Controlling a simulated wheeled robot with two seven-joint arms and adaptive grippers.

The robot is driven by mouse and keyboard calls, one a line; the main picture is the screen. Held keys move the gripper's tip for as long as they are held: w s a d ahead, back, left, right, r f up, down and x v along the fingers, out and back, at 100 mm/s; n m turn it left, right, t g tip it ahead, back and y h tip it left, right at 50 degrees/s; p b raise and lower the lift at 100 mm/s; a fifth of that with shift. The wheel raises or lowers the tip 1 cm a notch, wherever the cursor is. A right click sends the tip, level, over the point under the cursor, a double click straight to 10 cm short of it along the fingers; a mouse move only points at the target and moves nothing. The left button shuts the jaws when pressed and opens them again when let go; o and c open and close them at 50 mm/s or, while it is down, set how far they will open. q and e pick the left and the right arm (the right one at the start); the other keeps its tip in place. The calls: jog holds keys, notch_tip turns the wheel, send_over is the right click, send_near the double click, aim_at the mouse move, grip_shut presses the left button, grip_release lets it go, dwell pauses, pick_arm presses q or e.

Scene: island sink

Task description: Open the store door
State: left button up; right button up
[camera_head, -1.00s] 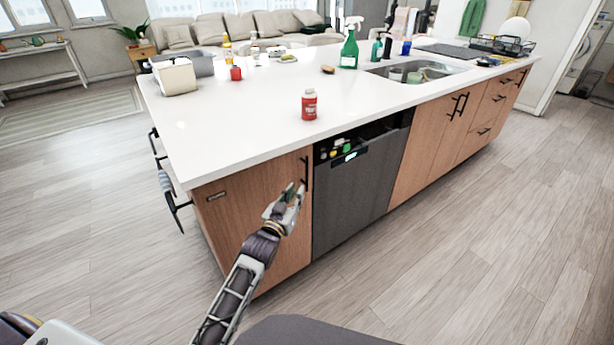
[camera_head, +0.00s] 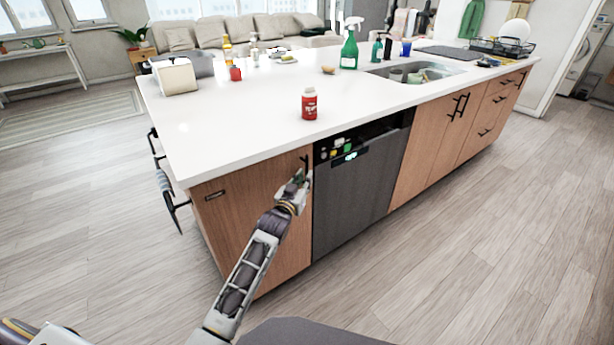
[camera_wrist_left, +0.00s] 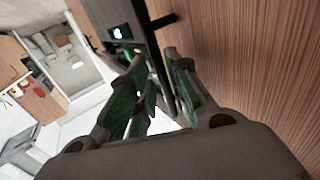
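The store door (camera_head: 245,205) is the wooden cabinet panel at the near left end of the island, and it looks closed. Its black vertical handle (camera_head: 307,162) is near the top right edge, partly hidden by my gripper. My left gripper (camera_head: 301,179) is at the lower part of this handle. In the left wrist view, the fingers (camera_wrist_left: 160,92) are apart, with the dark handle (camera_wrist_left: 161,21) running down between them. I cannot tell whether they touch it. The wood of the door (camera_wrist_left: 250,70) fills the right side there. My right gripper is not in view.
A dark dishwasher (camera_head: 358,190) stands directly right of the door. The white countertop (camera_head: 220,120) overhangs above, with a red and white bottle (camera_head: 309,104) near its edge. The floor (camera_head: 480,240) in front is clear.

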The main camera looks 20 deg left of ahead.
pick_arm(q)
jog(key=shift+w+d+b, duration=0.15)
jog(key=shift+w+b, duration=0.15)
jog(key=shift+w, duration=1.3)
grip_shut()
